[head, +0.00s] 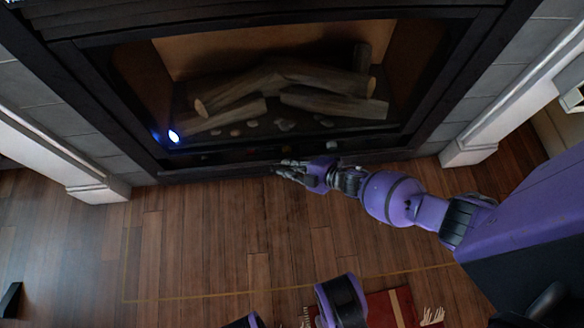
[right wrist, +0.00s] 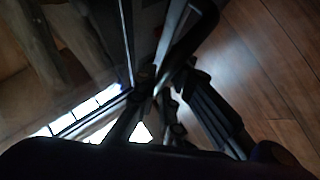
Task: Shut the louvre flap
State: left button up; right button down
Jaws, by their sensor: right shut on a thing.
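The louvre flap appears to be the dark strip (head: 215,172) along the bottom of the fireplace, just above the wood floor in the head view. It is so dark that its angle is hard to tell. My right gripper (head: 281,167) reaches in from the right to the middle of this strip. In the right wrist view its fingers (right wrist: 157,92) are closed together against a dark bar (right wrist: 192,38), which looks like part of the flap. The exact contact is in shadow. My left gripper is not in view.
The fireplace (head: 270,75) holds logs (head: 332,101) and pebbles, with a bright blue-white light spot at its lower left. White pillar bases (head: 98,191) flank it. The wood floor (head: 200,235) in front is clear, with a red rug (head: 385,308) nearer to me.

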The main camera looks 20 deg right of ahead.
jog(key=shift+w+d+r, duration=0.2)
jog(key=shift+w, duration=0.4)
jog(key=shift+w+d+r, duration=0.15)
jog(key=shift+w+r, duration=0.1)
jog(key=shift+w, duration=0.4)
jog(key=shift+w+d+r, duration=0.2)
jog(key=shift+w, duration=0.4)
jog(key=c, duration=1.9)
grip_release()
jog(key=shift+o, duration=0.3)
jog(key=shift+s, duration=0.1)
jog(key=shift+f, duration=0.1)
jog(key=shift+s+d, duration=0.1)
jog(key=shift+s, duration=0.05)
jog(key=v, duration=1.1)
jog(key=shift+s+r, duration=0.15)
jog(key=shift+r, duration=0.2)
